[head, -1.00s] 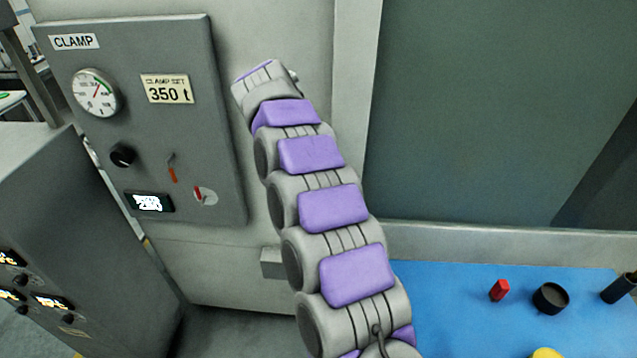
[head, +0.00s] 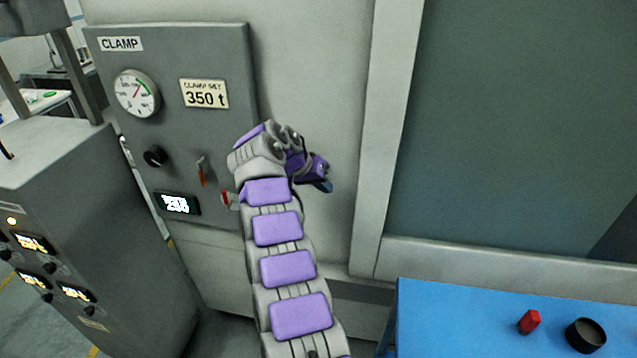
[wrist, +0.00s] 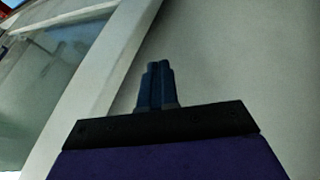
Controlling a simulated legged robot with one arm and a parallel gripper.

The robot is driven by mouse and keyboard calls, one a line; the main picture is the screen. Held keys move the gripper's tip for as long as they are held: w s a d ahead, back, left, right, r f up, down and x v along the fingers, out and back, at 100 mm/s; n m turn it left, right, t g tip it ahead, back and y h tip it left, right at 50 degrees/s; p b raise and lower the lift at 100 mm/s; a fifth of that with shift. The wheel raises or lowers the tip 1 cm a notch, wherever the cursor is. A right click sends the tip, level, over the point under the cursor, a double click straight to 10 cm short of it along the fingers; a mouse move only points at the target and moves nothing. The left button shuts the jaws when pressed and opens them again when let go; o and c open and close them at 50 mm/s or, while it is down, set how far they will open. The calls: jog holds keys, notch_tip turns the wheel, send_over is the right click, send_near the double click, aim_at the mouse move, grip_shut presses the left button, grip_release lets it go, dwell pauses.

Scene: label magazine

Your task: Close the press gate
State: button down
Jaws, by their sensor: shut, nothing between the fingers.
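A large dark grey-green pane (head: 520,130) in a pale frame fills the right of the head view. It appears to be the press gate, but no handle shows and I cannot tell how far it is open. In the wrist view a glass-like pane (wrist: 75,75) with a pale frame edge lies at the left. My gripper (head: 326,185) is in front of the plain pale machine wall, left of the frame, pointing right. Its blue fingers (wrist: 157,70) are together and empty in the wrist view. Whether they touch anything cannot be told.
A grey clamp panel (head: 222,120) with gauge, knob and red-tipped levers stands just left of my arm. A grey control cabinet (head: 110,180) is at lower left.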

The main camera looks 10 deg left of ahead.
jog(key=w+d+f+b, duration=0.1)
jog(key=d+f, duration=0.2)
jog(key=d, duration=0.3)
jog(key=shift+w+f+b, duration=0.3)
jog(key=shift+w+f, duration=0.05)
jog(key=shift+w, duration=0.05)
jog(key=shift+d, duration=0.15)
